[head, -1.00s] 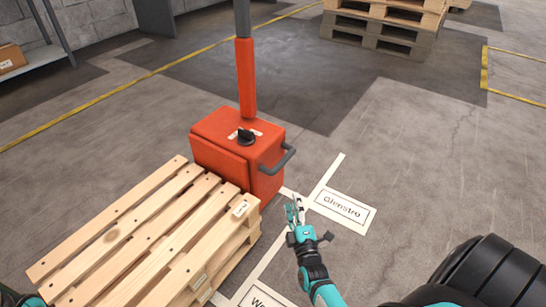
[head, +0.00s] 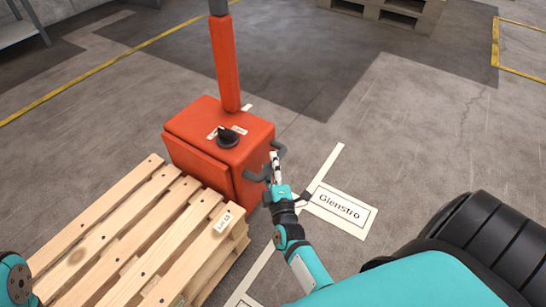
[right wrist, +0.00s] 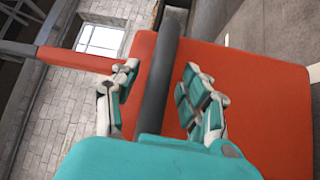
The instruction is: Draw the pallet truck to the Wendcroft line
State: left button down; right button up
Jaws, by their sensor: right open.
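The orange pallet truck (head: 204,157) stands left of centre in the head view, with an upright orange tiller (head: 225,60) and a black knob (head: 228,138) on top. A dark grey handle (head: 256,176) sticks out of its right side. My right gripper (head: 275,163) is at this handle. In the right wrist view, the open fingers (right wrist: 158,82) stand on either side of the grey handle bar (right wrist: 157,95); I cannot tell whether they touch it. A wooden pallet (head: 130,240) with a small tag sits against the truck. My left gripper is out of view.
A floor label reading "Glenstro" (head: 340,207) lies right of the truck beside a white floor line (head: 325,165). A second label is cut off at the bottom edge and unreadable. More pallets (head: 385,12) stand at the back. The floor to the right is clear.

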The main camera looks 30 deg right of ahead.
jog(key=shift+w, duration=0.1)
grip_shut()
dwell(0.3)
jog(key=shift+w+d+r+p, duration=0.2)
jog(key=shift+d+p, duration=0.2)
jog(key=shift+d, duration=0.05)
jog(key=shift+w+d+r+p, duration=0.15)
jog(key=shift+d+r+p, duration=0.05)
jog(key=shift+d+p, duration=0.2)
jog(key=shift+w+d+f, duration=0.15)
jog(key=shift+d+f, duration=0.2)
grip_release()
jog(key=shift+a, duration=0.1)
